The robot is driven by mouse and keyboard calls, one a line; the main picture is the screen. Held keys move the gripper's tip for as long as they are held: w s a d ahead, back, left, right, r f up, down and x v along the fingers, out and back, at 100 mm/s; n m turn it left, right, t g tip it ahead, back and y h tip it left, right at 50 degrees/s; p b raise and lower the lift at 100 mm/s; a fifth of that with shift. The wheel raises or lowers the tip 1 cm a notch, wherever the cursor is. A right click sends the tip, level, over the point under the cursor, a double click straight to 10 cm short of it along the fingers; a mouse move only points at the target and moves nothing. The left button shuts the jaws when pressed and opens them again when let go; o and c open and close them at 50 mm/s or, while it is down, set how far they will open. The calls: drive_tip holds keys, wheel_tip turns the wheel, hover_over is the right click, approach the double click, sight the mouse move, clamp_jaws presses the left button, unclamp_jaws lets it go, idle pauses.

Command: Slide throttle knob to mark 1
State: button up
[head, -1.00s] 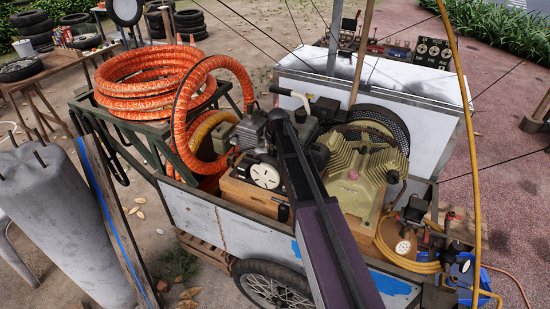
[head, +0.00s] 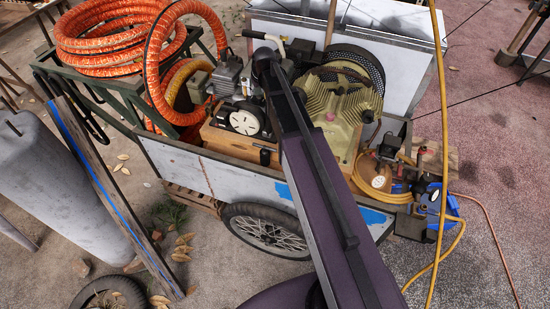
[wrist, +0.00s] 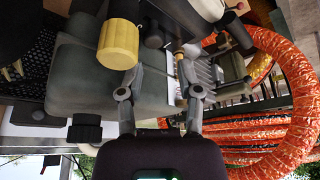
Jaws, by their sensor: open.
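In the wrist view my gripper (wrist: 160,93) is open, its two grey fingers apart with nothing held between them. A small tan, brass-like piece (wrist: 181,92) shows just inside the right finger, by a narrow pale strip. I cannot tell whether it touches the finger or whether it is the throttle knob. A yellow cylinder (wrist: 118,44) on a dark fitting stands beyond the left finger. I cannot read a mark 1. In the head view my arm reaches to the engine (head: 228,82) on the cart, and hides my gripper and the parts behind it.
A thick orange hose (head: 120,40) coils left of the engine; it also curves along the right of the wrist view (wrist: 288,100). A ribbed olive compressor block (head: 340,110) stands right of my arm. A yellow hose (head: 441,150) hangs at the right. Cart walls surround the machinery.

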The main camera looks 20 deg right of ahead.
drive_tip(key=shift+a+p+v, duration=0.25)
drive_tip(key=shift+p+v, duration=3.85)
drive_tip(key=shift+v, duration=0.7)
drive_tip(key=s+f+m+g+b, duration=0.1)
drive_tip(key=s+f+g+b, duration=0.3)
drive_tip(key=s+f+b, duration=1.4)
drive_tip(key=s+a+f, duration=0.1)
drive_tip(key=s+f, duration=0.1)
drive_tip(key=s, duration=0.2)
drive_tip(key=shift+m+h+b, duration=0.3)
drive_tip(key=shift+b, duration=0.1)
drive_tip(key=shift+s+f, duration=0.1)
drive_tip(key=shift+s, duration=0.25)
drive_tip(key=c, duration=0.4)
drive_tip(key=shift+s, duration=0.6)
clamp_jaws()
drive_tip(key=shift+d, duration=0.15)
